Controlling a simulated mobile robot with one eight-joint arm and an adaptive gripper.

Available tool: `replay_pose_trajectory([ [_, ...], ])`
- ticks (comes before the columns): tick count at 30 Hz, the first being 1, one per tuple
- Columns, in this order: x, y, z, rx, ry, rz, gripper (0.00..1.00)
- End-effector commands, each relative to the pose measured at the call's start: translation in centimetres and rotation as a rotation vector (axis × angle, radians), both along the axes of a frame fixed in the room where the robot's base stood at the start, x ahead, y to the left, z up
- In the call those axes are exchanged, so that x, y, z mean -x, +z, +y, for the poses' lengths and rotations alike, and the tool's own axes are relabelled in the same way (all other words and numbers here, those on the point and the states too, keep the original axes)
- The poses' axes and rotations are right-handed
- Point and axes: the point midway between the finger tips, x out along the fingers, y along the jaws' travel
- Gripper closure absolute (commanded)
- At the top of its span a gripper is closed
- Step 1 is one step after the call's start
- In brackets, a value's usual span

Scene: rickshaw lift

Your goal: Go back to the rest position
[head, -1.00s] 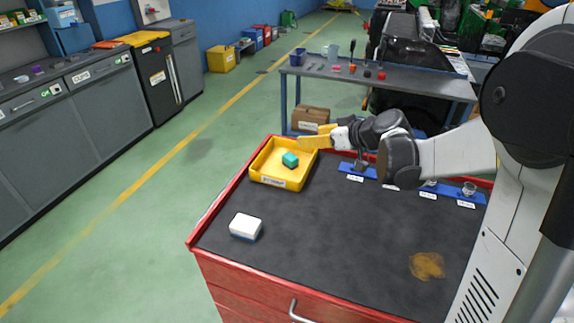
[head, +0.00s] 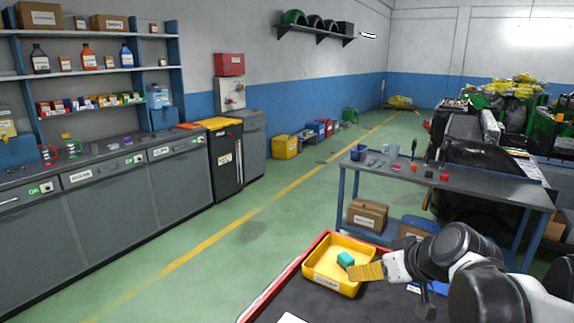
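My gripper (head: 366,272) has yellow fingers and shows at the right side of the yellow tray (head: 318,284) in the head view. My arm reaches in from the lower right. The fingers overlap the tray's right edge in the picture. I cannot tell their height above it or whether they are open. The tray sits on the dark top of a red-edged workbench (head: 290,303).
A grey table (head: 450,182) with small items stands behind, with a cardboard box (head: 366,214) below. Grey cabinets (head: 110,195) line the left wall. A white object (head: 292,318) is cut off at the bottom edge. The green floor on the left is clear.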

Motion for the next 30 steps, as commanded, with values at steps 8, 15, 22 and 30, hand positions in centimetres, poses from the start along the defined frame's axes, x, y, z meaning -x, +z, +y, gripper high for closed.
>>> replay_pose_trajectory([
  [8, 10.7, -1.3, 0.9, 0.068, -0.171, 0.131, 0.49],
  [15, 16.1, -2.8, -0.1, 0.111, -0.296, 0.160, 0.49],
  [22, 17.1, -3.2, -0.6, 0.120, -0.330, 0.161, 0.49],
  [30, 17.1, -3.2, -0.6, 0.120, -0.329, 0.161, 0.49],
])
